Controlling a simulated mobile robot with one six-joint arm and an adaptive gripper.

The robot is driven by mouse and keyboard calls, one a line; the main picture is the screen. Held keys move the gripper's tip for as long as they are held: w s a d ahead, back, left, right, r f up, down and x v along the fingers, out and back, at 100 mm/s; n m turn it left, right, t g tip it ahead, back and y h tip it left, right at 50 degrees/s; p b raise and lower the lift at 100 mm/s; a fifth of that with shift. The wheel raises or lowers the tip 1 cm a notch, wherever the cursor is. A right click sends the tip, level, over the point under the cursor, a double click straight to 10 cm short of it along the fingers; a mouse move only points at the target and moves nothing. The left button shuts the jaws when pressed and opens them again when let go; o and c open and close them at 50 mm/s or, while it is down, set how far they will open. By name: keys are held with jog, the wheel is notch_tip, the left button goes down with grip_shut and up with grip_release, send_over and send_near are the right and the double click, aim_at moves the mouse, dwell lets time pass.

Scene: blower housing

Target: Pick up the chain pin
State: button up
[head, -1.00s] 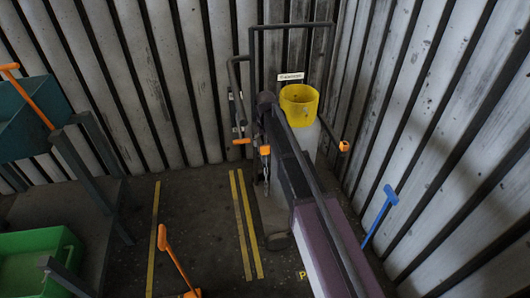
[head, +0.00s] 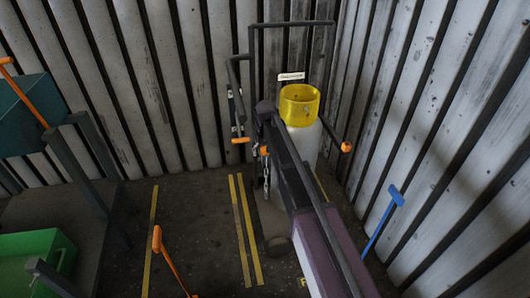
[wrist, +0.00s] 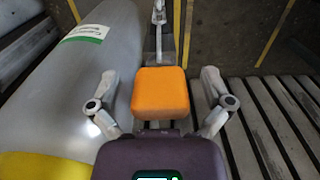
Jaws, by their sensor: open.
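In the wrist view, an orange block-like head, which I take for the chain pin (wrist: 160,92), shows in front of my purple wrist. A thin grey shaft or chain runs from it toward the top of the picture. My gripper (wrist: 160,82) is open, with one grey finger on each side of the orange head and visible gaps between. In the head view, a small orange piece (head: 264,151) shows beside my arm, left of the cylinder, with silver parts below it. My arm hides much there, and I cannot tell pin from fingers.
A pale cylinder (head: 303,142) with a yellow collar (head: 299,105) stands close to the right of my arm. Dark rails (head: 290,24) rise behind it. Slatted walls close the corner. A green bin (head: 35,240) is at left; floor lies open around the yellow stripes (head: 240,230).

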jog(key=c, duration=1.3)
jog(key=shift+r, duration=0.15)
notch_tip(320, 180, up, 10)
jog(key=p, duration=1)
